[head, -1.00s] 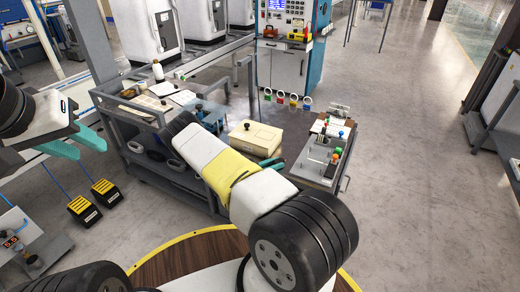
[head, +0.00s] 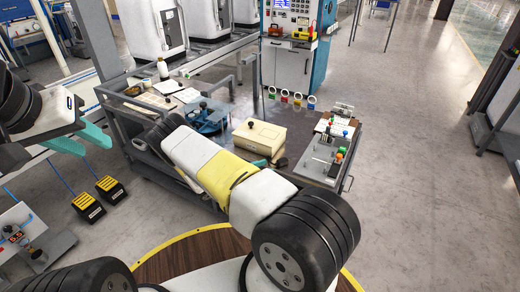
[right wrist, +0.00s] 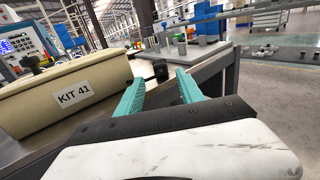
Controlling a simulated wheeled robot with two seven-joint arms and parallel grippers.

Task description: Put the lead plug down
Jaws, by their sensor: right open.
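My right gripper (right wrist: 157,88) is open in the right wrist view, its two teal fingers apart and empty. A small black upright piece (right wrist: 160,70), which looks like the lead plug, stands just beyond the fingertips, apart from them. In the head view a small dark piece (head: 281,163), probably the same one, lies at the right of the beige box (head: 258,137); one teal fingertip of my right gripper (head: 262,163) shows to its left. The box reads KIT 41 in the right wrist view (right wrist: 70,95). My left gripper (head: 95,148) is open and empty, left of the cart.
The grey cart (head: 152,168) has a raised rim. A blue fixture (head: 207,117) and a white bottle (head: 163,69) stand on it. A panel with coloured knobs (head: 325,155) is at its right end. Two yellow-black pedals (head: 112,190) lie on the floor, left of the cart.

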